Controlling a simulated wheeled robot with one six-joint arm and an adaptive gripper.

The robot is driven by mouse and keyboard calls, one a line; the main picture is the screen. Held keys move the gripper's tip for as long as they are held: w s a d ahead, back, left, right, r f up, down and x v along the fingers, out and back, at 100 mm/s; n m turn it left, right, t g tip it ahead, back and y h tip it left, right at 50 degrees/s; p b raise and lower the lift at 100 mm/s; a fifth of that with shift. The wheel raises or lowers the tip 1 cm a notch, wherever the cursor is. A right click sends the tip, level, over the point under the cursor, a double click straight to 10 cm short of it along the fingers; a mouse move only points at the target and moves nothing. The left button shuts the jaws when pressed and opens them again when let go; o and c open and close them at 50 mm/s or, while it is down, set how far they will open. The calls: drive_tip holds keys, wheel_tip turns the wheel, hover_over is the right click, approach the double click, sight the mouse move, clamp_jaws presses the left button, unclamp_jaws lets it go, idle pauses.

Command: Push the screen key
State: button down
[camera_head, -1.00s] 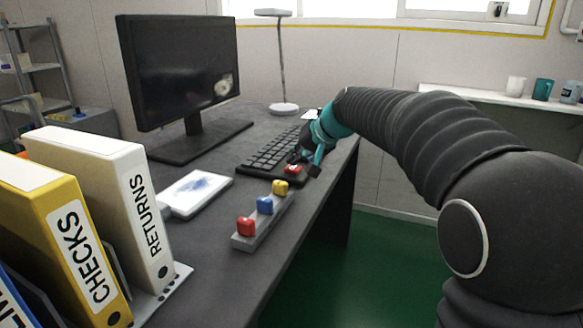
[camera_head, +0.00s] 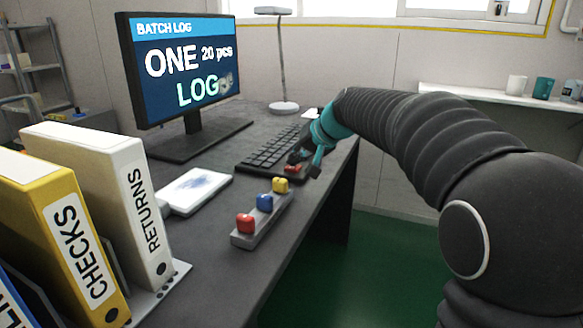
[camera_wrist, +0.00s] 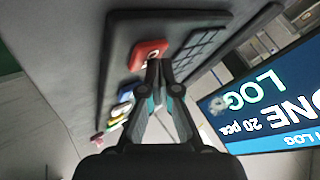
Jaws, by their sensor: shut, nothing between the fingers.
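The screen key is a red key (camera_wrist: 147,53) at the near end of the black keyboard (camera_head: 262,155); in the head view the red key (camera_head: 292,168) is partly covered by my gripper (camera_head: 308,165). In the wrist view my gripper (camera_wrist: 158,72) is shut and empty, its fingertips at the red key's edge, seemingly touching it. The monitor (camera_head: 183,72) is lit and reads "BATCH LOG", "ONE 20 pcs", "LOG". The lit screen (camera_wrist: 268,105) also shows in the wrist view.
A grey block (camera_head: 262,226) with red, blue and yellow buttons lies at the desk's front edge. A white pad (camera_head: 197,190) lies left of the keyboard. Binders (camera_head: 120,190) stand at the left. A lamp (camera_head: 284,105) stands behind. Floor right of the desk is free.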

idle(0.4)
drive_tip(key=shift+r+p, duration=0.3)
drive_tip(key=shift+r, duration=0.05)
drive_tip(key=shift+r+p, duration=2.3)
drive_tip(key=shift+r, duration=0.8)
